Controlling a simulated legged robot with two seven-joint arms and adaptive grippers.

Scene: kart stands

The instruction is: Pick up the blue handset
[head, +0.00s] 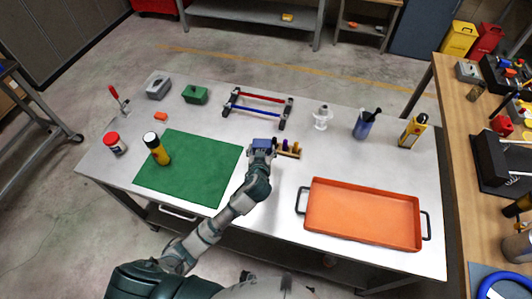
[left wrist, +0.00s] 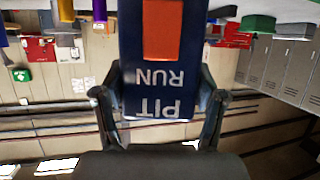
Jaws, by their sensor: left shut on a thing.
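The blue handset (head: 262,144) is a dark blue block. In the left wrist view (left wrist: 190,65) it shows an orange panel and the white words PIT RUN, upside down. My left gripper (head: 261,153) is shut on it, with one finger on each side in the left wrist view (left wrist: 160,98). In the head view the handset is over the middle of the white table, just left of a small wooden rack (head: 290,150). I cannot tell how far it is above the table. My right gripper is not in view.
An orange tray (head: 362,213) lies at front right and a green mat (head: 188,170) at left, with a yellow bottle (head: 157,149) on it. A kart stand (head: 257,107) is behind the gripper.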

